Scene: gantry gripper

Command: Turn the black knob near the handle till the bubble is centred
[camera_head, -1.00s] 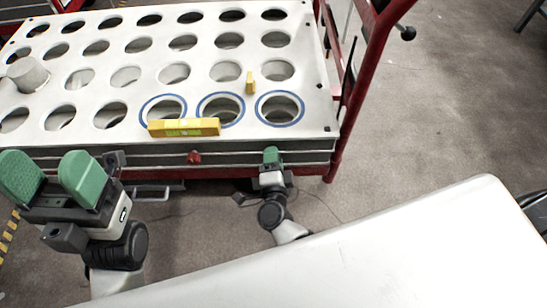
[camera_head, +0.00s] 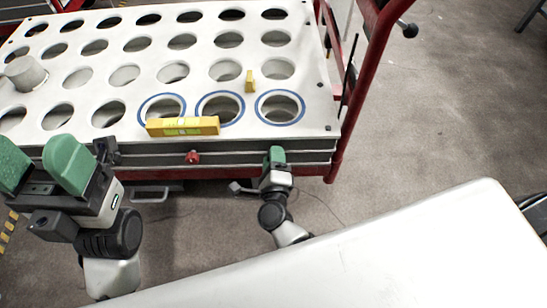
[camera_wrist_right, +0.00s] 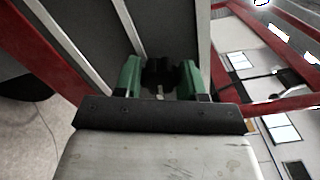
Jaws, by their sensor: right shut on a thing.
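My right gripper (camera_head: 276,153) is at the front edge of the perforated white table (camera_head: 300,60), below its right part. In the right wrist view its green fingers (camera_wrist_right: 159,76) are shut on the black knob (camera_wrist_right: 158,70), one on each side. The knob is hidden in the head view. A long yellow spirit level (camera_head: 160,128) lies along the table's front edge, its green vial facing up; the bubble is too small to make out. A short yellow level (camera_head: 249,81) stands farther back. My left gripper (camera_head: 40,165) is open and empty at the left, in front of the table.
A red knob (camera_head: 192,157) sticks out of the table's front side, left of my right gripper. A red handle frame (camera_head: 362,75) rises at the table's right end. A pale cylinder (camera_head: 26,74) stands at the far left.

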